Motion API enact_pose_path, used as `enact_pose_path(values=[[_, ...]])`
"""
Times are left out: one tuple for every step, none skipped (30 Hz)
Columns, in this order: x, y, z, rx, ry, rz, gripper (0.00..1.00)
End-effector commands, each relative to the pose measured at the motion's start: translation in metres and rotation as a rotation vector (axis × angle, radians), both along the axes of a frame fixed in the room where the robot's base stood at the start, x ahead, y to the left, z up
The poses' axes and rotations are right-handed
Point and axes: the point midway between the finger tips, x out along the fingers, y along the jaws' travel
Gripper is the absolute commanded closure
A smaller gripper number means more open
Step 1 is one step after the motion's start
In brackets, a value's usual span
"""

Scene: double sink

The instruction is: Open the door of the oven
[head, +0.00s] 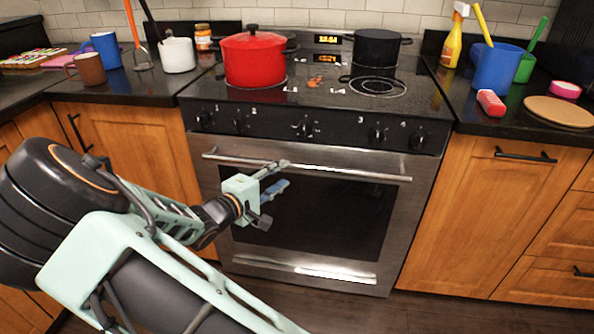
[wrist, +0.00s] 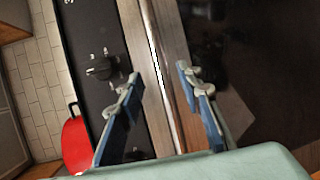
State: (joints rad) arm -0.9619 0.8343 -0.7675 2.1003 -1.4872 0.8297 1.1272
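The oven (head: 310,215) has a steel door with a dark window, and the door is shut. Its long bar handle (head: 340,170) runs across the top of the door. My gripper (head: 285,175) is at the left half of the handle, in front of the door. In the wrist view my gripper (wrist: 158,88) is open, with one blue-backed finger on each side of the handle (wrist: 168,70). The handle passes between the fingers, and a gap shows on both sides of it. Whether the fingertips reach past the bar is hard to tell.
A red pot (head: 253,60) and a black pot (head: 377,48) stand on the cooktop above. Knobs (head: 305,128) line the panel over the door. Wooden cabinets (head: 520,180) flank the oven. The floor (head: 400,315) before it shows clear.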

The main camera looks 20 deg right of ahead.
Motion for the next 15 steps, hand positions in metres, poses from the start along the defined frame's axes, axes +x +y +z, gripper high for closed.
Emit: enact_pose_path(values=[[0.005,-0.010,-0.005,-0.002,-0.001,-0.005,0.67],[0.008,-0.015,-0.006,-0.002,-0.001,-0.005,0.67],[0.012,-0.022,-0.007,-0.002,-0.001,-0.005,0.67],[0.016,-0.026,-0.008,-0.001,-0.001,-0.004,0.67],[0.019,-0.031,-0.009,-0.002,-0.002,-0.004,0.67],[0.022,-0.037,-0.010,-0.001,-0.001,-0.005,0.67],[0.025,-0.041,-0.011,-0.001,-0.001,-0.004,0.67],[0.027,-0.044,-0.012,-0.001,0.000,-0.003,0.67],[0.031,-0.049,-0.012,-0.001,-0.001,-0.003,0.67],[0.032,-0.051,-0.013,0.000,-0.002,-0.003,0.67],[0.034,-0.054,-0.013,0.001,-0.001,-0.003,0.67],[0.036,-0.057,-0.014,0.001,-0.001,-0.002,0.67],[0.037,-0.059,-0.014,0.000,-0.002,-0.002,0.67],[0.038,-0.060,-0.014,0.000,-0.002,-0.002,0.67],[0.039,-0.061,-0.014,0.001,-0.002,-0.001,0.67]])
